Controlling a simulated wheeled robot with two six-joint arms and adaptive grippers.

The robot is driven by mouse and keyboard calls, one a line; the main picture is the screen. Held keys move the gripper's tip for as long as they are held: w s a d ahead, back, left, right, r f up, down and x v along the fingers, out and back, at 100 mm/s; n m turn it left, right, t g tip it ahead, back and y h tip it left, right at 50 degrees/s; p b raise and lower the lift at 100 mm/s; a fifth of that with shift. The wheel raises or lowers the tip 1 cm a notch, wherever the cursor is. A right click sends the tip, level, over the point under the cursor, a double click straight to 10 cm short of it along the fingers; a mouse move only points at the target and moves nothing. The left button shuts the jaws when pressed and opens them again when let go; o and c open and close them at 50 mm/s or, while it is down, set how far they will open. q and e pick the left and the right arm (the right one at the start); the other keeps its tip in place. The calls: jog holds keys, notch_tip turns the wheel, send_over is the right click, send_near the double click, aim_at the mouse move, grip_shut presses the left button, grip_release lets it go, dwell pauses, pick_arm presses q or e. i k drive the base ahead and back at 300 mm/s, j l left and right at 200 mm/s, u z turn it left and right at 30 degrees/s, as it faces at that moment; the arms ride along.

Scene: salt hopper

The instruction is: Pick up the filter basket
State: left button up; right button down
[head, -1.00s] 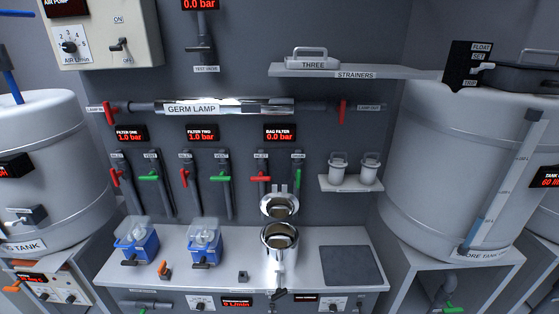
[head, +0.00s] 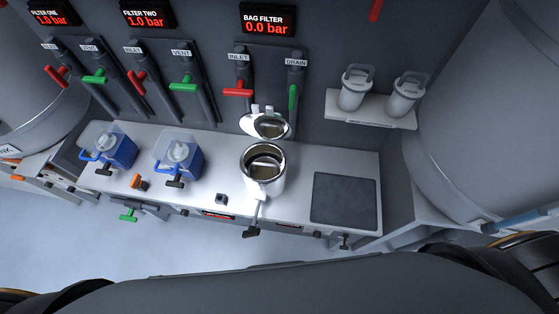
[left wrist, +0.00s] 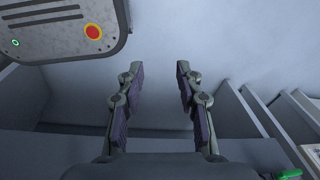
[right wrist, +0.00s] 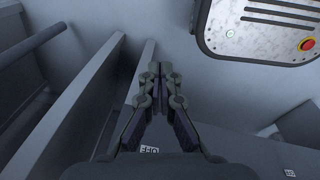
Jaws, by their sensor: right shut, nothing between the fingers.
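The steel bag filter housing (head: 262,178) stands on the bench with its round lid (head: 268,125) swung open at the back. Inside its mouth I see a basket (head: 264,166) with a pale handle bar across it; its lower part is hidden by the housing wall. Two white lidded canisters (head: 355,88) (head: 405,97) with grey handles stand on a small wall shelf. My left gripper (left wrist: 159,68) is open and empty in the left wrist view. My right gripper (right wrist: 160,67) is shut and empty in the right wrist view. Neither gripper shows in the head view.
Two blue filter units (head: 110,150) (head: 178,158) stand left on the bench. A dark mat (head: 344,200) lies right of the housing. Red inlet (head: 237,92) and green drain (head: 292,97) valve handles are behind it. A black-ended clamp lever (head: 252,232) juts from its front.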

aim_at(264, 169)
jog(key=k+j+u, duration=0.15)
jog(key=j+u, duration=0.15)
jog(key=j, duration=0.5)
jog(key=j+u, duration=0.25)
jog(key=j, duration=0.55)
